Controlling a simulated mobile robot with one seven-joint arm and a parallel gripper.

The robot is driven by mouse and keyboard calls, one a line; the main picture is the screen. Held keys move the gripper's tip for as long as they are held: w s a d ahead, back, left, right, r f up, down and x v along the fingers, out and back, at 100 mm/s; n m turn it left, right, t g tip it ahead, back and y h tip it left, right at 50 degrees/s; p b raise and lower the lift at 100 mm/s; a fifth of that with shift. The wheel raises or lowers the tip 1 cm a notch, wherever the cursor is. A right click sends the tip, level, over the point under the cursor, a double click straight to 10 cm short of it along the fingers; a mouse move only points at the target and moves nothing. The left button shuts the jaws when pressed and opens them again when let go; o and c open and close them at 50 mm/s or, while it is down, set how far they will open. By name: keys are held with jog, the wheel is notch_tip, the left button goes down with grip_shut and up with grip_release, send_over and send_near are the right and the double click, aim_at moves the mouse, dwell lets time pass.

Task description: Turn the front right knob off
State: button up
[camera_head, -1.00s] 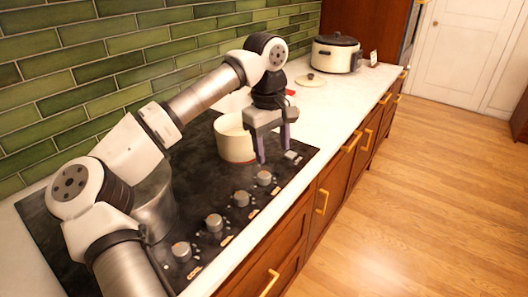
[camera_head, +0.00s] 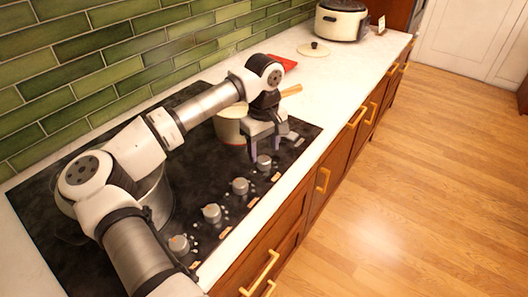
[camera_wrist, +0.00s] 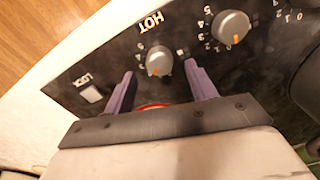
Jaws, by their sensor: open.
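The black cooktop (camera_head: 110,226) has a row of grey knobs along its front edge. The knob at the far end of the row (camera_head: 264,162) is closest to my gripper (camera_head: 265,154). My gripper is open, its two purple fingers pointing down at the panel. In the wrist view, that knob (camera_wrist: 159,61) lies between the fingertips (camera_wrist: 159,72), with space on both sides. Its orange mark points toward the gripper, and "HOT" is printed beside it. The neighbouring knob (camera_wrist: 231,27) is off to the right. Whether a finger touches the knob cannot be told.
A cream pot (camera_head: 230,130) stands on the cooktop just behind my gripper. A steel pot (camera_head: 162,203) is partly hidden by my arm. A LOCK button (camera_wrist: 91,94) is left of the fingers. A lid (camera_head: 313,49) and a cooker (camera_head: 341,22) sit farther along the counter.

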aim_at(264, 159)
jog(key=shift+f+p, duration=0.35)
jog(key=shift+f, duration=1.4)
jog(key=c, duration=1)
